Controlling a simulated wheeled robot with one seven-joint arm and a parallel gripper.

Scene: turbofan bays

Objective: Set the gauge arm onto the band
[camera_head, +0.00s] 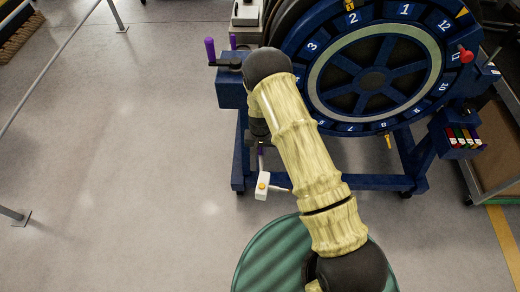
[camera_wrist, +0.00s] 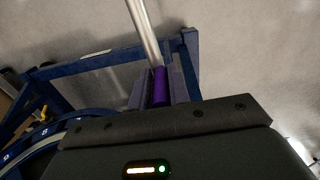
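The gauge arm shows in the head view as a purple grip and a metal rod leading down to a white box (camera_head: 262,190) with an orange button; a short tip juts right from it. My gripper (camera_head: 260,143) hangs under my arm, left of the wheel's lower edge, and is mostly hidden by the arm. In the wrist view its two fingers (camera_wrist: 161,88) stand close on both sides of the purple grip (camera_wrist: 159,85), with the metal rod (camera_wrist: 143,32) running on beyond. A pale ring (camera_head: 314,78) on the numbered wheel may be the band. The gauge is apart from it.
The blue wheel stand (camera_head: 375,181) fills the upper right. A crank with a purple handle (camera_head: 210,49) sticks out at its left. A red knob (camera_head: 466,55) and a rack of coloured items (camera_head: 465,138) are at its right. The floor at left is clear up to a rail (camera_head: 52,63).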

